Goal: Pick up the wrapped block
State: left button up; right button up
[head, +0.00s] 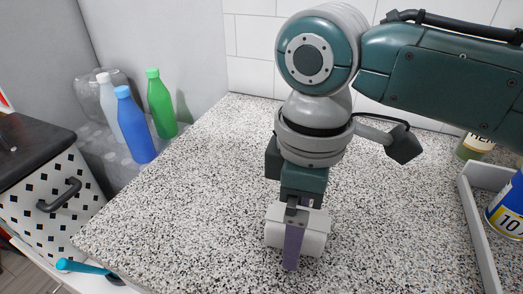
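A white block (315,237), which looks like the wrapped block, is at the middle front of the speckled counter (210,190). My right gripper (300,240) points straight down over it. One purple-grey finger crosses the block's near face and reaches a little below its lower edge. Only a bit of the other finger shows behind the block's top, so the fingers stand on either side of it. Whether they press on it, and whether the block rests on the counter, I cannot tell. My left gripper is not in view.
White (107,105), blue (135,125) and green (160,103) bottles stand at the left beyond the counter edge. A pale tray (473,225) is at the right, with a blue-and-yellow can (508,215) and a jar (474,146) near it. The counter left of the block is clear.

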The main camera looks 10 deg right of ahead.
grip_shut()
dwell(0.8)
